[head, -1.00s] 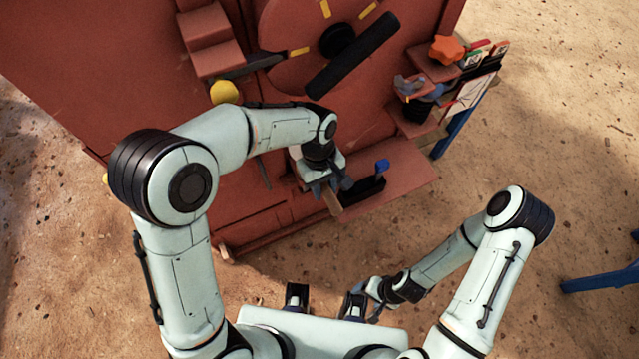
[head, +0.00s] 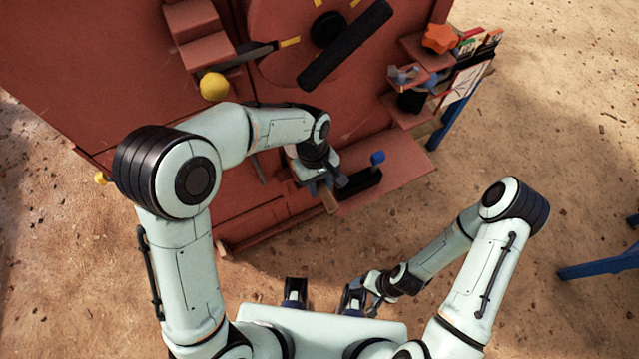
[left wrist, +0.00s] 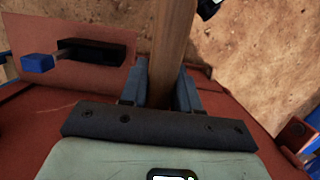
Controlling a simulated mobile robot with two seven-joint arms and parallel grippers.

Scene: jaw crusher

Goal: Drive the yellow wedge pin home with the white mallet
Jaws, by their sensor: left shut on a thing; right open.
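My left gripper (head: 322,188) is shut on a wooden handle (head: 330,203), low in front of the red machine. In the left wrist view the handle (left wrist: 172,40) runs up between its two fingers (left wrist: 160,92) and out of the picture. I see no white mallet head; the handle's far end is out of view or hidden. The yellow wedge pin cannot be told for sure: a yellow ball (head: 214,86) and a small yellow bar (head: 289,42) show on the machine. My right gripper (head: 374,290) is open and empty, away from the machine.
The red machine (head: 345,130) fills the upper left. A black block with a blue knob (head: 378,157) sits on its ledge, close beside my left gripper. An orange star knob (head: 440,39) is at the right. Blue legs (head: 600,262) stand far right. Sandy ground between is free.

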